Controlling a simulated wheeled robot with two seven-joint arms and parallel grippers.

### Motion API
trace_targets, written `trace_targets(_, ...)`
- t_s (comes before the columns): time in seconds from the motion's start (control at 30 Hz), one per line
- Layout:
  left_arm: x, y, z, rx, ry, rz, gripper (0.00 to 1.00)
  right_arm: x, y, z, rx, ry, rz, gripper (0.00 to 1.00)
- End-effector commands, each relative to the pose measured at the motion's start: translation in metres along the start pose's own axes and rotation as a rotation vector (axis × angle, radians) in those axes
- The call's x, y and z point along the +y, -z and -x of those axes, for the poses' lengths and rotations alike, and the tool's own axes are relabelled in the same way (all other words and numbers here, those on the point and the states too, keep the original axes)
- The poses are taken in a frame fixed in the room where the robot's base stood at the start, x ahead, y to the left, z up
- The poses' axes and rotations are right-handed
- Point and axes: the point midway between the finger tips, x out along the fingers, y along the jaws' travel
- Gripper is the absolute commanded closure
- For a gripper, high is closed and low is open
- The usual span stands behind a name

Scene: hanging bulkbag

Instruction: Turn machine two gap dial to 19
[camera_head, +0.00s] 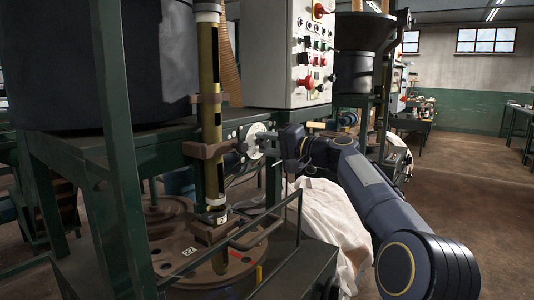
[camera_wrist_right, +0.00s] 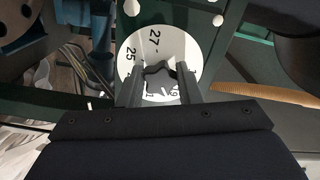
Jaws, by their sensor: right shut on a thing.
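The gap dial (camera_head: 257,140) is a white disc with a dark knob, mounted on the green machine frame. In the right wrist view the dial (camera_wrist_right: 132,72) shows the numbers 27 and 25 at its upper part, and partly hidden numbers near the bottom. My right gripper (camera_head: 279,140) reaches the dial from the right. In the right wrist view its two fingers (camera_wrist_right: 160,88) are on either side of the dark star-shaped knob (camera_wrist_right: 160,76), shut on it. The pointer of the dial cannot be made out. My left gripper is not in view.
A white control box (camera_head: 285,50) with red buttons stands above the dial. A yellow-brown vertical tube (camera_head: 209,100) is to its left. A round brown plate (camera_head: 175,240) lies below. White bulk-bag cloth (camera_head: 325,215) hangs under my right arm. Open floor (camera_head: 460,190) lies at right.

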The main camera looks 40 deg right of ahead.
Motion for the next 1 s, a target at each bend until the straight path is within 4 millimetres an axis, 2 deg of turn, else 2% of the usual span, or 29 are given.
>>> trace_targets(0.3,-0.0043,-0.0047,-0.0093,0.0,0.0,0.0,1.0,0.0025,-0.0006,-0.0003,-0.003,-0.002,0.095,0.92)
trace_targets(0.77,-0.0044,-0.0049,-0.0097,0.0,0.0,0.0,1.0,0.0019,-0.0006,-0.0004,-0.004,-0.002,0.107,0.92)
trace_targets(0.8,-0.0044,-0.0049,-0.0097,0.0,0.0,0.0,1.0,0.0019,-0.0007,-0.0004,-0.004,-0.002,0.107,0.66)
trace_targets(0.93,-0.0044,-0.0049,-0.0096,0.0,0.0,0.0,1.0,0.0016,-0.0005,-0.0003,-0.003,-0.002,0.106,0.49)
trace_targets(1.0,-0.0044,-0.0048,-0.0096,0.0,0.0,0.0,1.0,0.0013,-0.0004,-0.0003,-0.003,-0.001,0.106,0.47)
